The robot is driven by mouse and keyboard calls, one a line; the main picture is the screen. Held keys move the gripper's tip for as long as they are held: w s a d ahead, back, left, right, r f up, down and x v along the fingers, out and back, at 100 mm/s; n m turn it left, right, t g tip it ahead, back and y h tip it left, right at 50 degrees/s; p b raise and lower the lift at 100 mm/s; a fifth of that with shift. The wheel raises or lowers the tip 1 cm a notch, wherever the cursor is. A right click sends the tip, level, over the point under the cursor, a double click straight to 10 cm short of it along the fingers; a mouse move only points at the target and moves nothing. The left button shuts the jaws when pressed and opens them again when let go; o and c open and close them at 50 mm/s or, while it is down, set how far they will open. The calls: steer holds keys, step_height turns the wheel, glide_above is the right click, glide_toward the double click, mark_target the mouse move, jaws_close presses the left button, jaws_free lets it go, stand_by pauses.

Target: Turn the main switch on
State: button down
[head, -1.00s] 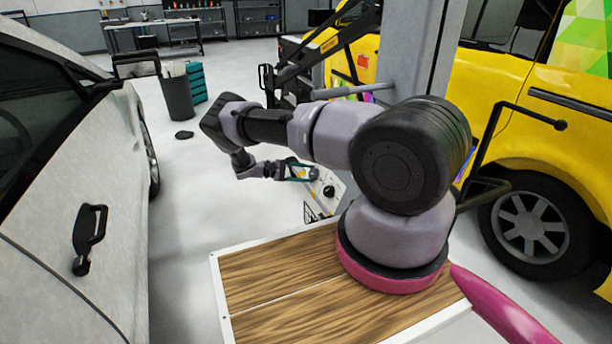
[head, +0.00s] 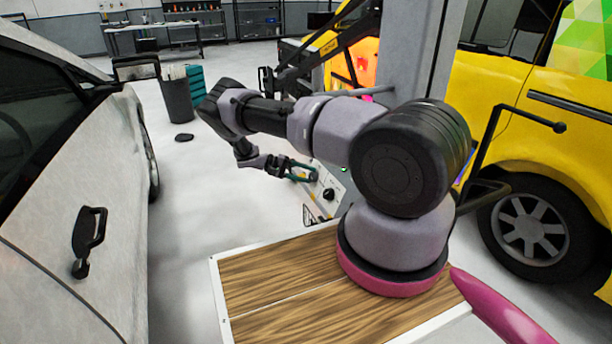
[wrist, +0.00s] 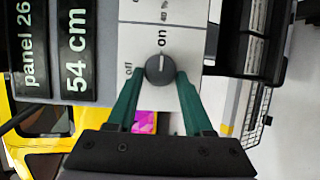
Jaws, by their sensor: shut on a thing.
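The main switch is a round dark grey knob (wrist: 160,64) on a light panel, seen in the wrist view. Its white mark points up in the picture, at the printed "on"; "off" is to the left. The green fingers of my gripper (wrist: 160,76) are closed on the knob from both sides. In the head view my gripper (head: 306,174) reaches the panel (head: 335,181) beyond my arm, and the gripped knob is hard to make out there. A small green light (head: 343,169) glows on the panel.
A second black knob (head: 328,194) is on the panel near my gripper. A white car (head: 70,180) stands at the left and a yellow vehicle (head: 560,120) at the right. A grey post (head: 415,50) rises behind my arm.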

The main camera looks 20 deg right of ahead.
steer(key=shift+s, duration=0.1)
steer(key=shift+c, duration=1.6)
jaws_free()
steer(key=v, duration=1)
steer(key=shift+a, duration=0.35)
steer(key=shift+r, duration=0.15)
